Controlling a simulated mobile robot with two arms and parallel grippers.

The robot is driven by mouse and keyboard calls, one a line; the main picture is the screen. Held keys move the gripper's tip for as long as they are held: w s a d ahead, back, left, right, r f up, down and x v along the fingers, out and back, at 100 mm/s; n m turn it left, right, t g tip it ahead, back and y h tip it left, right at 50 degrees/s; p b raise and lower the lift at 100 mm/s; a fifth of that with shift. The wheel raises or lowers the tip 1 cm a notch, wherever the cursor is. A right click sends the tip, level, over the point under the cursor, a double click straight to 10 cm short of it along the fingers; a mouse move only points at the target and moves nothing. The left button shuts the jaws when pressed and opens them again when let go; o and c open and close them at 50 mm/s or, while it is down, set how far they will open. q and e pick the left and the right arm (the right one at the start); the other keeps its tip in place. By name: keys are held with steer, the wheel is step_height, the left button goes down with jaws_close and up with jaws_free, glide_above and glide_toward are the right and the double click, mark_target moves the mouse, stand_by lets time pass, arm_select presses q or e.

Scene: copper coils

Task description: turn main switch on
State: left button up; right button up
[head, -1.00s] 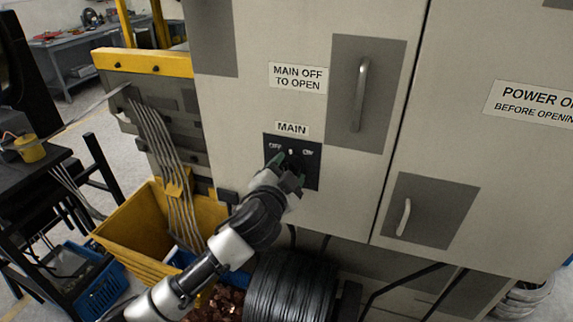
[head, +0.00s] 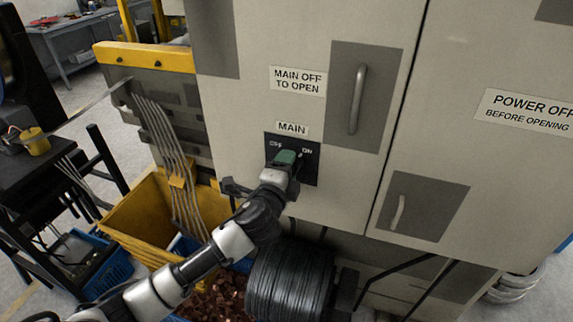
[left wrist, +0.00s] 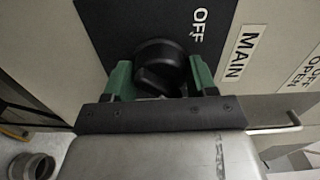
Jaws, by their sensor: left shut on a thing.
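The main switch is a black round knob (left wrist: 160,66) on a dark panel (head: 309,172) under the MAIN label (head: 292,128) on the grey cabinet. OFF is printed at the panel's left and ON at its right. My left gripper (head: 287,157) is at the panel and hides the knob in the head view. In the left wrist view its green fingers (left wrist: 161,78) stand on both sides of the knob, shut on it. The OFF print is beside the knob there. The knob's exact pointing direction is hard to tell. My right gripper is not in view.
A black wire coil (head: 290,285) stands below the panel. A yellow bin (head: 150,215) and a bin of copper pieces (head: 220,300) are to the left. Cabinet door handles (head: 357,98) stick out right of the switch.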

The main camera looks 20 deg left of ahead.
arm_select(q)
steer(key=shift+m, duration=0.3)
steer(key=o, duration=0.9)
steer(key=shift+o, duration=0.2)
steer(key=s+b, duration=0.3)
steer(key=s, duration=0.7)
steer(key=shift+s+a, duration=0.15)
steer(key=shift+s, duration=0.25)
